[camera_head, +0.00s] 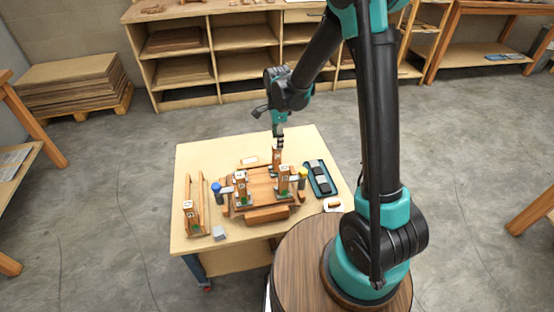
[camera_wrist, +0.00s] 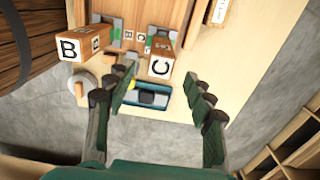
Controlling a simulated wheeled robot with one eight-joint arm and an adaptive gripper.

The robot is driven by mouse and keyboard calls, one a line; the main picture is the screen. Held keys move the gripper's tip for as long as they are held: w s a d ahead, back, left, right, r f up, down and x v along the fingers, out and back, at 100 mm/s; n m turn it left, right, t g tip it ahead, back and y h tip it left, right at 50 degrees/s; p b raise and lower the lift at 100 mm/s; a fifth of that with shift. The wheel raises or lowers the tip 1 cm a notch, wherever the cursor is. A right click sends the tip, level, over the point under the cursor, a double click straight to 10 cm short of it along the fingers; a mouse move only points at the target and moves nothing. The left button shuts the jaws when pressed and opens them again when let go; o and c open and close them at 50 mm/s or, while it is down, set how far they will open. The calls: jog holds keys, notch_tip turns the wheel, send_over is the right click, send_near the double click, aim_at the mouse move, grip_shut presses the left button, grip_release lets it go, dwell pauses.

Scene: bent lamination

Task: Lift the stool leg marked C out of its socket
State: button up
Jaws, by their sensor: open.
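The leg marked C (camera_wrist: 160,66) is a wooden post with a black C on a white patch on its top end. It stands at the back of the wooden stool base (camera_head: 262,186), and it shows in the head view as a post (camera_head: 276,156) under my gripper (camera_head: 279,137). In the wrist view, my gripper (camera_wrist: 158,84) is open, with its fingers to either side of leg C's top and nothing clearly held. The leg's lower part and socket are partly hidden. A leg marked B (camera_wrist: 82,47) stands to its left in the wrist view.
Two more posts (camera_head: 240,187) (camera_head: 284,180) stand on the base, near blue (camera_head: 217,190) and yellow (camera_head: 303,174) clamp ends. A leg (camera_head: 190,217) stands in a rack at left. A dark tray (camera_head: 320,178) lies at right on the table (camera_head: 190,160).

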aim_at(277, 154)
jog(key=shift+a+f, duration=0.2)
jog(key=shift+f, duration=4.05)
grip_shut()
